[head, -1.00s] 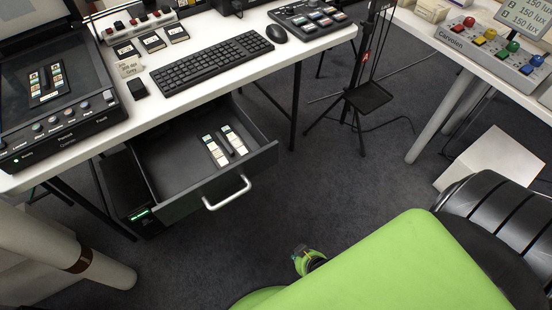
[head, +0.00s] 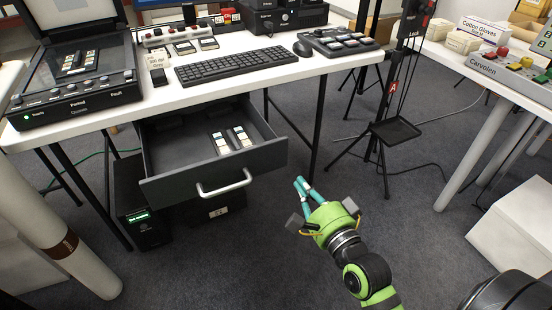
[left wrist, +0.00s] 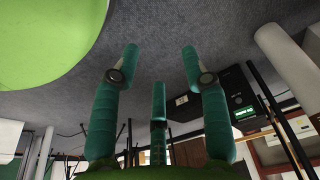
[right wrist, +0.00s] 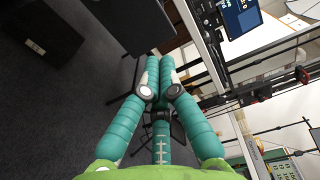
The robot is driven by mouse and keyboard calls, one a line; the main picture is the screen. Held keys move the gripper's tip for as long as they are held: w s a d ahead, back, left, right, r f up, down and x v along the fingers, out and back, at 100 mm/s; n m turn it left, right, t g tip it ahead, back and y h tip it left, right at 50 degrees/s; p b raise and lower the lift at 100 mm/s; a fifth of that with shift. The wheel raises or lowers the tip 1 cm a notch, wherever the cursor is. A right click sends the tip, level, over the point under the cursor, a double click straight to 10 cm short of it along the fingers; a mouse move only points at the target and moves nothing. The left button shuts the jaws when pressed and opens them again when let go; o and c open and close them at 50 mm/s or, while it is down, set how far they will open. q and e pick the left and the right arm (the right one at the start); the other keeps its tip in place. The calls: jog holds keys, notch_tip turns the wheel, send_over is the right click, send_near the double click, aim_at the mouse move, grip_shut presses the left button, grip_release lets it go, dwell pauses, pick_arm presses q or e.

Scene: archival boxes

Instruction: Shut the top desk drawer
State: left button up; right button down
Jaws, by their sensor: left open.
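The top desk drawer (head: 270,157) hangs open under the left desk, pulled out towards me. Its dark front carries a silver bar handle (head: 224,187), and two small light-and-dark strips (head: 232,139) lie inside. My right gripper (head: 304,187) is to the right of the drawer front's right end in the head view, apart from it in the picture. Its teal fingers come together at the tips in the right wrist view (right wrist: 160,65), with nothing seen between them. My left gripper (left wrist: 160,65) shows only in the left wrist view, fingers spread wide and empty, with floor beyond.
A black computer case (head: 142,222) with a green display stands below the drawer's left side. The white desktop (head: 152,103) holds a keyboard and devices. A tripod stand with a small tray (head: 396,131) is to the right. Carpet in front of the drawer is clear.

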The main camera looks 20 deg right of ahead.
aim_at(274, 146)
jog(key=w, duration=0.5)
jog(key=w+b, duration=0.1)
jog(key=w, duration=0.5)
jog(key=shift+a+b, duration=0.2)
jog(key=shift+b, duration=0.1)
pick_arm(q)
jog(key=shift+w+r, duration=0.15)
jog(key=shift+r, duration=1.05)
jog(key=shift+w+r, duration=0.15)
jog(key=shift+r, duration=1.05)
pick_arm(e)
jog(key=shift+w, duration=0.6)
